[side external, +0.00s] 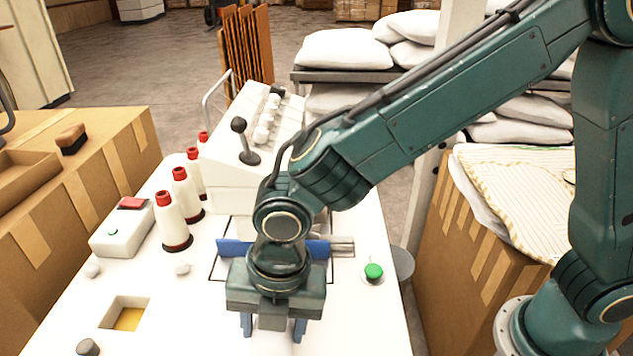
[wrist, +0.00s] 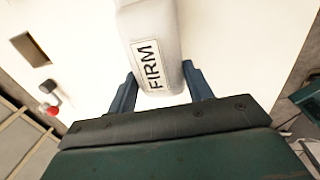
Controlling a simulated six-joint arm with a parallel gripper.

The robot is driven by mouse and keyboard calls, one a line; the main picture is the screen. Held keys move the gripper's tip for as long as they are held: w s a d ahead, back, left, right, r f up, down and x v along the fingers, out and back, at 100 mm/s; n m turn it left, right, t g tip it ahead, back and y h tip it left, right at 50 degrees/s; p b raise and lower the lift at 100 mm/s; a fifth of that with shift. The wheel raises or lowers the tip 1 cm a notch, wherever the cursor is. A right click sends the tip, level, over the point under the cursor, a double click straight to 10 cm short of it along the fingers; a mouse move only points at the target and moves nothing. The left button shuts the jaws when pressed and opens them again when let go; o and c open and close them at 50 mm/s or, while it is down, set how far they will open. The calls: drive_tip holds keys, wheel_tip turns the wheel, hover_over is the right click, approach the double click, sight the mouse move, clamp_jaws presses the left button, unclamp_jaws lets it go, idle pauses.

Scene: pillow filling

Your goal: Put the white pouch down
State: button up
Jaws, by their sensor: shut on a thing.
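The white pouch (wrist: 172,82) carries a label reading FIRM and sits between the two blue fingers of my gripper (wrist: 159,76) in the wrist view. My gripper is shut on it. In the side view my gripper (side external: 272,328) points down over the near part of the white worktop (side external: 350,325). Only a little of the pouch (side external: 272,346) shows there, below the gripper and cut by the bottom edge. I cannot tell whether the pouch touches the worktop.
Behind my gripper are a blue bar (side external: 235,248) and a white machine (side external: 240,190) with a lever. A green button (side external: 373,271) is to the right. White spools (side external: 172,225) with red tops stand left. A square opening (side external: 125,313) is in the worktop.

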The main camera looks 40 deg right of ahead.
drive_tip(key=shift+f, duration=2.15)
drive_tip(key=shift+f, duration=0.1)
drive_tip(key=o, duration=1)
drive_tip(key=r, duration=0.8)
drive_tip(key=s+d+r, duration=0.1)
drive_tip(key=r, duration=0.3)
drive_tip(key=shift+r, duration=0.1)
drive_tip(key=shift+d, duration=0.1)
